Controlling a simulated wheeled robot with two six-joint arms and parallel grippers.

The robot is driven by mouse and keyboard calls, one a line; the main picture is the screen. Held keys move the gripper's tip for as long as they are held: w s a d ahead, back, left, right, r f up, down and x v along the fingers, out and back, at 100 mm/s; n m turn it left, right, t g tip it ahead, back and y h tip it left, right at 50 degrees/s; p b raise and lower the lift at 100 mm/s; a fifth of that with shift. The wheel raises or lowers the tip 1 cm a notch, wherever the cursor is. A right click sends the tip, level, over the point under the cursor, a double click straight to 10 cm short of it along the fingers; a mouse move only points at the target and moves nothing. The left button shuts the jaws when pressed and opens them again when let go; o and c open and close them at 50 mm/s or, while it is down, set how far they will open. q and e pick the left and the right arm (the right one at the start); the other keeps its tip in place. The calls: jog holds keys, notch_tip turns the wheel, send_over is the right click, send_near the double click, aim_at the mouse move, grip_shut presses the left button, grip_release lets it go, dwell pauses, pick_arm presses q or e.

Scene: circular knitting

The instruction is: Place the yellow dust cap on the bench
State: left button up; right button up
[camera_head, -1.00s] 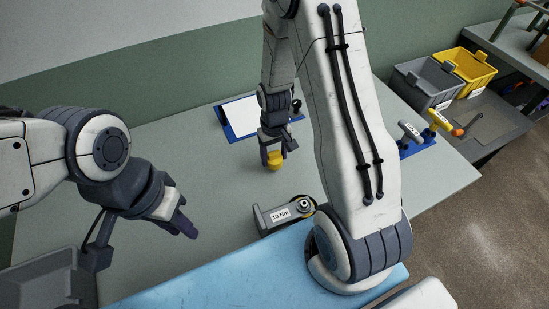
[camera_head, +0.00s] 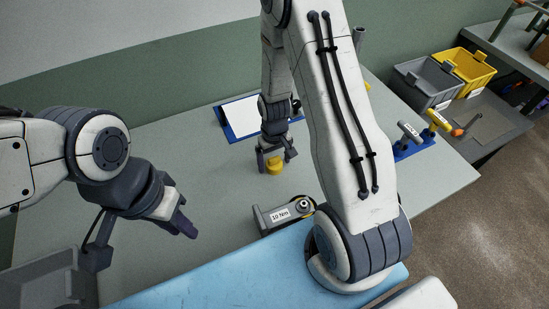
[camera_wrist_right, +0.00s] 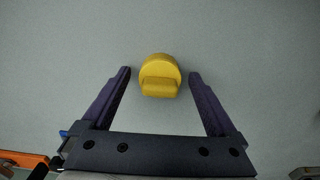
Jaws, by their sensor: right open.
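The yellow dust cap (camera_head: 275,166) sits on the grey bench (camera_head: 205,205), below my right gripper (camera_head: 274,166). In the right wrist view the cap (camera_wrist_right: 160,76) lies between and slightly beyond the fingertips of my right gripper (camera_wrist_right: 160,74), with a gap on both sides. That gripper is open and touches nothing visible. My left gripper (camera_head: 183,225) hangs over the left part of the bench, away from the cap. Its fingers overlap in the view, so its opening cannot be made out.
A grey block labelled 10 Nm (camera_head: 283,215) stands on the bench in front of the cap. A blue clipboard (camera_head: 230,130) lies behind. A blue mat (camera_head: 240,280) covers the front edge. Grey (camera_head: 428,82) and yellow (camera_head: 467,68) bins stand at the right. The bench left of the cap is clear.

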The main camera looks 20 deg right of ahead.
aim_at(274, 158)
jog(key=shift+r, duration=0.65)
notch_tip(274, 158, up, 10)
jog(key=b, duration=0.1)
jog(key=s+a+r+n, duration=0.2)
jog(key=s+a+r, duration=0.15)
jog(key=a, duration=0.25)
jog(key=s+a+r+n, duration=0.2)
jog(key=s+a, duration=0.3)
jog(key=s, duration=0.3)
jog(key=s+a+r+n+y, duration=0.1)
jog(key=s+a+r+n, duration=0.2)
jog(key=s+a+r, duration=0.2)
jog(key=s+a, duration=0.1)
jog(key=s, duration=0.2)
jog(key=shift+s, duration=0.3)
